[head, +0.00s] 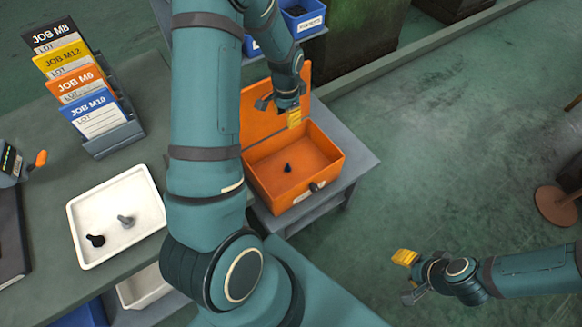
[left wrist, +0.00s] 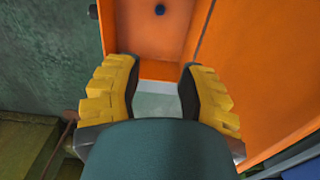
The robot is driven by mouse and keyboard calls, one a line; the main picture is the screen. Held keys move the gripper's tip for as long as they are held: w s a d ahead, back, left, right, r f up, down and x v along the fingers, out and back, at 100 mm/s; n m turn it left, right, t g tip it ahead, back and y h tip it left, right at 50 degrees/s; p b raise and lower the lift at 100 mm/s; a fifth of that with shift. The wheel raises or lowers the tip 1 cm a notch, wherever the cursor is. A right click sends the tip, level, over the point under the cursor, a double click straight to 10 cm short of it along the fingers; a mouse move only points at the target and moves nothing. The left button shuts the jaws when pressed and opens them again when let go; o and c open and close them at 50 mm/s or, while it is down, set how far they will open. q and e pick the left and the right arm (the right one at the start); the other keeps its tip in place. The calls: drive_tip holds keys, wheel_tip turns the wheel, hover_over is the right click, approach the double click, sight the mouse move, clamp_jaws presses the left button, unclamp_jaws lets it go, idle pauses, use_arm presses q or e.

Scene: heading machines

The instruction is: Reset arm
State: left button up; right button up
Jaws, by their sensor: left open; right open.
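My left gripper (head: 288,112) hangs over the back of the open orange box (head: 322,150), near its raised lid. In the left wrist view its yellow-padded fingers (left wrist: 160,85) are spread apart with nothing between them, and the orange box (left wrist: 160,70) shows beyond. My right gripper (head: 406,277) is open and empty over the green floor at the lower right, away from any table. A small dark bolt-like part (head: 288,168) is inside the box; it also shows in the left wrist view (left wrist: 160,10).
A white tray (head: 97,193) with a black part (head: 95,240) and a grey part (head: 126,221) lies on the left table. A card rack (head: 112,138) stands behind it. Blue bins (head: 303,18) are at the back.

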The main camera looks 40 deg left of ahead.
idle(0.5)
use_arm(q)
drive_tip(key=s+d+f+n+t+h, duration=0.15)
drive_tip(key=d+f, duration=0.25)
drive_tip(key=d, duration=0.5)
drive_tip(key=s+d+f+n+g+h, duration=0.15)
drive_tip(key=d+f, duration=0.25)
drive_tip(key=d, duration=0.4)
drive_tip(key=s+d+f+n+t+h, duration=0.1)
drive_tip(key=s+d+n, duration=0.1)
drive_tip(key=s+d, duration=0.7)
drive_tip(key=d, duration=0.3)
drive_tip(key=shift+d+f+t, duration=0.2)
drive_tip(key=shift+f+t, duration=0.05)
drive_tip(key=shift+t, duration=0.05)
